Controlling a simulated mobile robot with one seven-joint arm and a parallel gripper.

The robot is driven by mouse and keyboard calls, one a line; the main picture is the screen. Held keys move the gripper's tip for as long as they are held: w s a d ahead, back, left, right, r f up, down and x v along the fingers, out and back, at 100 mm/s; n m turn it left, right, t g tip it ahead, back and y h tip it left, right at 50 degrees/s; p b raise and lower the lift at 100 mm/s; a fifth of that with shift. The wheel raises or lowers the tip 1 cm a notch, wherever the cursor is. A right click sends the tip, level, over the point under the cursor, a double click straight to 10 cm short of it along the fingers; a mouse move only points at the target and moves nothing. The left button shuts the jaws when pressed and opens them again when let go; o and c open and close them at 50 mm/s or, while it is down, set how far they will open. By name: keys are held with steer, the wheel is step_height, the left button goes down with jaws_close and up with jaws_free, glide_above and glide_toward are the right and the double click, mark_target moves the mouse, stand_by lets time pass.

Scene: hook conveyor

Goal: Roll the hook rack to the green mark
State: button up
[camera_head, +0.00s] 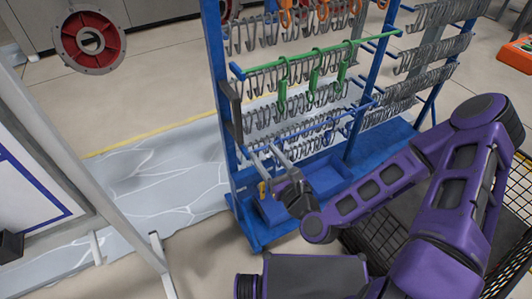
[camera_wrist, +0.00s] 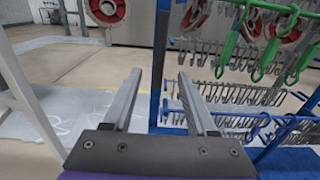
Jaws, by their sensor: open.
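The hook rack is a blue frame (camera_head: 213,50) on a blue wheeled base, hung with rows of grey hooks plus green and orange ones. A dark upright bar (camera_head: 235,105) sits on its left side. My gripper (camera_head: 262,152) is open and empty in front of the rack's lower left side, fingers pointing at it. In the wrist view, the rack's blue post (camera_wrist: 159,50) shows in the gap between my fingertips (camera_wrist: 160,74). I cannot tell how far beyond them it is. The only green I see is the green bar (camera_head: 320,53) and green hooks; no green floor mark shows.
A white-framed panel (camera_head: 75,165) stands at the left. A black wire basket (camera_head: 380,250) lies at the lower right. A red round part (camera_head: 90,41) hangs at the upper left. Grey floor with a yellow line (camera_head: 150,134) is open left of the rack.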

mark_target(239, 120)
steer(key=b+x, duration=0.6)
steer(key=x, duration=1.1)
steer(key=shift+w+b, duration=0.25)
steer(key=shift+b, duration=0.1)
jaws_close()
stand_by(1.5)
